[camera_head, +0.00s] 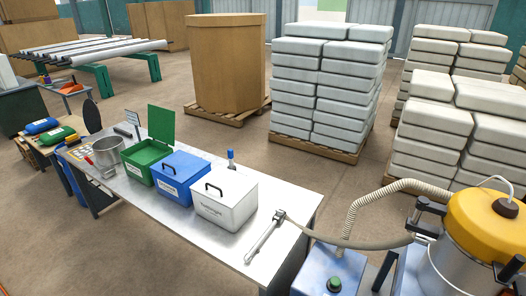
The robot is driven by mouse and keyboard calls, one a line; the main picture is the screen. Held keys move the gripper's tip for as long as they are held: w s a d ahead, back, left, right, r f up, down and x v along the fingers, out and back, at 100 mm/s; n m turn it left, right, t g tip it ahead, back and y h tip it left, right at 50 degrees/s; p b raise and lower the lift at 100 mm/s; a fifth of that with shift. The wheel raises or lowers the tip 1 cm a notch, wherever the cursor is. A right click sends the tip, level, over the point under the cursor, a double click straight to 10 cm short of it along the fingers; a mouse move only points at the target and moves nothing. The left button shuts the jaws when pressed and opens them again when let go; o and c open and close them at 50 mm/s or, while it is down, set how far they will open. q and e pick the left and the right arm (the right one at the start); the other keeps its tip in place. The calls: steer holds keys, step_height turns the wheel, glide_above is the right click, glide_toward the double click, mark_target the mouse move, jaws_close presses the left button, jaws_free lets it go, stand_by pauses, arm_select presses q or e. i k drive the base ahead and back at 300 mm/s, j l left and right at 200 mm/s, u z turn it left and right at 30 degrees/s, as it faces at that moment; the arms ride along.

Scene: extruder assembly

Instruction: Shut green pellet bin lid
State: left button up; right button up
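The green pellet bin (145,163) stands on the metal table, left of the blue bin. Its green lid (161,124) is open and stands upright at the back of the bin. The lid's inner face is toward me and the front of the bin carries a white label. Neither of my grippers shows in the head view.
A blue bin (180,178) and a white bin (225,200), both with closed lids and black handles, stand to the right on the table (215,240). A metal pot (108,152) stands left of the green bin. A metal wand with a hose (265,238) lies at the table's right.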

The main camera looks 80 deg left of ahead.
mark_target(161, 121)
steer(key=u, duration=3.6)
steer(key=i+j, duration=0.25)
steer(key=i, duration=0.2)
